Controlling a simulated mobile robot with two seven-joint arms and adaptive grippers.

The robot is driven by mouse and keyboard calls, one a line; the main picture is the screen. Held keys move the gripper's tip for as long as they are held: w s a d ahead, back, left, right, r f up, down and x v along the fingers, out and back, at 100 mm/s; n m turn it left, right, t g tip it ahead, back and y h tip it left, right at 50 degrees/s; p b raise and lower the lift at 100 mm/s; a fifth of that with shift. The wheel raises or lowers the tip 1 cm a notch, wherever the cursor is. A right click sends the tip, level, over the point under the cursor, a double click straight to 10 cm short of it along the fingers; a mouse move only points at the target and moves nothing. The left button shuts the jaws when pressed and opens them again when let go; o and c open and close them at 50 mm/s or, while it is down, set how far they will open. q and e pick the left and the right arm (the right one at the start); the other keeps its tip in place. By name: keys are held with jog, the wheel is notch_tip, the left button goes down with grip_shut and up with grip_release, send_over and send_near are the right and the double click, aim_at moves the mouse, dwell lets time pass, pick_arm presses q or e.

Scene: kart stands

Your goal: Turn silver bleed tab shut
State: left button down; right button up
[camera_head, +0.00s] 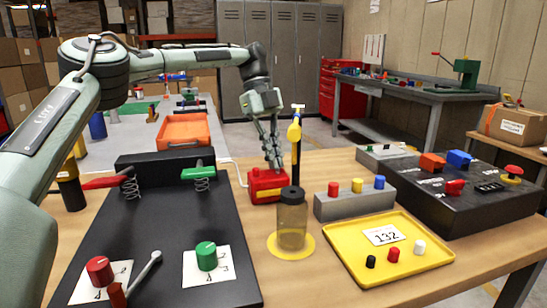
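A black post stands upright on the wooden table behind the brown bottle, with a yellow fitting (294,131) near its top. A small pale silver T-shaped piece (298,106) sits on top of it; it looks like the bleed tab, but its exact turn is too small to tell. My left gripper (275,163) points down just left of the post, its fingers close together, with the tips over or against a red box (267,186). I cannot tell whether they touch it or hold anything. My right gripper is not in view.
A brown bottle (292,220) stands in front of the post on a yellow disc. A grey block with coloured buttons (345,205), a yellow tray (362,255) and a black console (450,205) lie to the right. A black panel (160,235) with knobs and levers fills the left.

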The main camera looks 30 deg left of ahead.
pick_arm(q)
jog(key=shift+m, duration=0.7)
jog(key=shift+w+g, duration=0.1)
jog(key=shift+g, duration=0.2)
jog(key=c, duration=1.8)
grip_release()
jog(key=v, duration=0.7)
jog(key=shift+r, duration=0.3)
